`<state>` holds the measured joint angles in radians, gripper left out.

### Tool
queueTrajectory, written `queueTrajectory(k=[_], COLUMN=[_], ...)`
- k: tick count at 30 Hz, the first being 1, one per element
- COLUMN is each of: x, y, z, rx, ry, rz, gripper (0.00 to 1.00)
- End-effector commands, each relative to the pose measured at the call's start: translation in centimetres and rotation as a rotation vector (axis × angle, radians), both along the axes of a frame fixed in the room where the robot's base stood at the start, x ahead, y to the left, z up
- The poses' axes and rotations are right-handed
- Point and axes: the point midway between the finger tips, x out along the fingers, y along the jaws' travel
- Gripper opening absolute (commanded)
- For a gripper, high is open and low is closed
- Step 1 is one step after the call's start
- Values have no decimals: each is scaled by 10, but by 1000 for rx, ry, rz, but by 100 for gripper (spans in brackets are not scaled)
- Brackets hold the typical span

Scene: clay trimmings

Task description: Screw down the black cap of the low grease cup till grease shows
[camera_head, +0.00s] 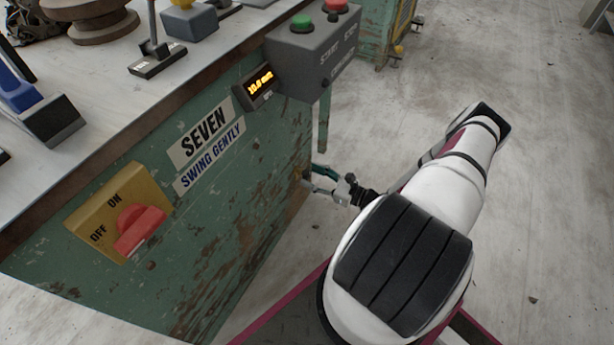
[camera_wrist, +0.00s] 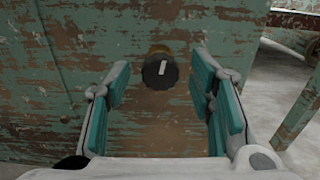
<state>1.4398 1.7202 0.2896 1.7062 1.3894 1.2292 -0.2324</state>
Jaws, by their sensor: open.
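The black cap (camera_wrist: 160,72) of the low grease cup shows in the wrist view, round, with a white mark near upright on its face. A bit of brass-coloured cup (camera_wrist: 159,50) shows behind its upper edge. It sits on the worn green panel of the bench. My gripper (camera_wrist: 165,88) is open, with one teal finger on each side of the cap and a clear gap to both. In the head view my gripper (camera_head: 318,180) is low beside the bench's right end, and the cap is hard to make out there. No grease is visible.
The green bench (camera_head: 215,215) carries a yellow switch plate with a red knob (camera_head: 140,228), a lit display (camera_head: 260,84) and a grey control box (camera_head: 315,55) above my gripper. A bench leg (camera_head: 324,120) stands behind. Floor to the right is open.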

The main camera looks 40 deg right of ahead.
Motion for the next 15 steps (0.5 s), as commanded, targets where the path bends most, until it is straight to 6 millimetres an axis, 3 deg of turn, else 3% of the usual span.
queueTrajectory(k=[6,15], x=[20,24], y=[7,9], z=[-1,0], rx=[1,1], ry=[0,1], rz=[0,0], gripper=[49,49])
